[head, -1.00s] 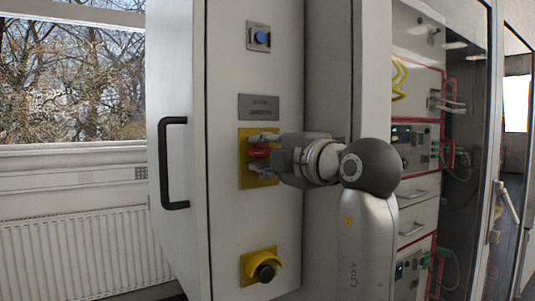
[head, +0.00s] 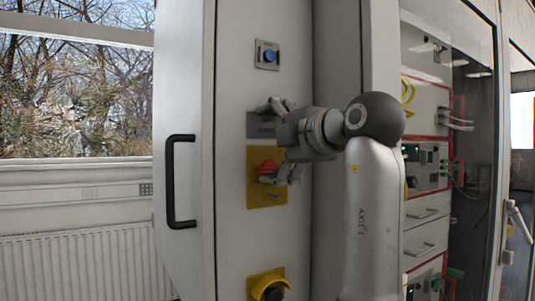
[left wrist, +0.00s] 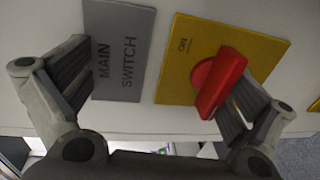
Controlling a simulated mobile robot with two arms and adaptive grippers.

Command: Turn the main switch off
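The main switch is a red rotary handle (head: 268,167) on a yellow plate (head: 255,194) on the light cabinet panel. In the left wrist view the red handle (left wrist: 221,83) stands out from the yellow plate (left wrist: 263,48), slanted in the picture, with the word ON beside it. My left gripper (head: 281,140) is open, fingers wide apart one above the other. Its upper finger is in front of the grey MAIN SWITCH label (left wrist: 122,47). Its lower finger is close beside the red handle; I cannot tell whether they touch. My right gripper is not in view.
A blue button (head: 270,55) sits above the label, and a yellow-collared dark knob (head: 268,287) sits below the switch. A black door handle (head: 178,182) sticks out at left. A glass-fronted rack (head: 425,150) stands at right.

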